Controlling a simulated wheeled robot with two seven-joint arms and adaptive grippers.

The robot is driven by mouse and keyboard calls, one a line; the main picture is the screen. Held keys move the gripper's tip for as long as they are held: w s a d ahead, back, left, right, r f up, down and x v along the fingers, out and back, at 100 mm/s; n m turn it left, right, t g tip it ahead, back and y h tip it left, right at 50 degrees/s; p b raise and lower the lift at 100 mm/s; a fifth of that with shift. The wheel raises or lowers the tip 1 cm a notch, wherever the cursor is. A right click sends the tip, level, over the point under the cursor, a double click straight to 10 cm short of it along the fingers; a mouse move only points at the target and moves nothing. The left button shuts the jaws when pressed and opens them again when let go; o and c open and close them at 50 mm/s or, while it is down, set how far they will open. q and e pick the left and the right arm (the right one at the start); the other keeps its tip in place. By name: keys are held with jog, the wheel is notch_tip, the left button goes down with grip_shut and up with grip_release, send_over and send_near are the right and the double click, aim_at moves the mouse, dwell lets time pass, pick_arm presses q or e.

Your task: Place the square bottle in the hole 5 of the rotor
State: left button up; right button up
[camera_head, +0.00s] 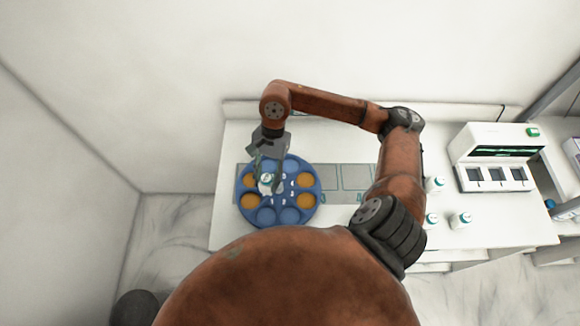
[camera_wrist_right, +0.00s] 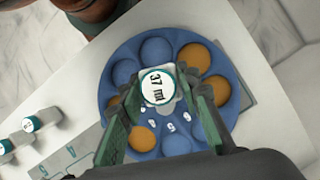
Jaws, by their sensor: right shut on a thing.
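The square bottle (camera_wrist_right: 158,86), white with a teal-ringed round cap marked "37 ml", is between the fingers of my right gripper (camera_wrist_right: 166,96). In the head view the bottle (camera_head: 266,181) shows below my right gripper (camera_head: 267,171), which is shut on it. The blue round rotor (camera_head: 279,222) lies under them, with blue and orange holes and white numbers near its centre. The bottle is over the rotor's upper left to middle part in the head view. Its lower end is hidden, so its height above the rotor cannot be told. My left gripper is out of view.
A grey mat (camera_head: 355,178) with numbered squares lies right of the rotor on the white table (camera_head: 230,150). Several small white capped bottles (camera_head: 460,219) stand farther right. A white device (camera_head: 493,155) with a dark display stands at the right. A wall is behind the table.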

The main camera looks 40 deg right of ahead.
jog(key=s+d+r+m+t, duration=0.3)
jog(key=s+d+m+t, duration=0.3)
jog(key=m, duration=0.8)
jog(key=shift+g, duration=0.4)
jog(key=w+d+f, duration=0.2)
jog(key=w+f, duration=0.1)
jog(key=w, duration=0.1)
jog(key=w+d+f, duration=0.3)
jog(key=w, duration=0.1)
jog(key=w+d+f+p, duration=0.1)
jog(key=w+d+f, duration=0.2)
jog(key=shift+w+f, duration=0.3)
jog(key=shift+w, duration=0.1)
notch_tip(320, 180, down, 3)
jog(key=shift+p, duration=0.3)
jog(key=shift+w+f+h, duration=0.1)
jog(key=shift+f+h, duration=0.2)
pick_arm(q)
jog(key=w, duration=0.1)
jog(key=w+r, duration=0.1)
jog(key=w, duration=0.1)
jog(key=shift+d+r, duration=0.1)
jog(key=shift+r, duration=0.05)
pick_arm(e)
jog(key=o, duration=1.2)
jog(key=shift+c, duration=0.2)
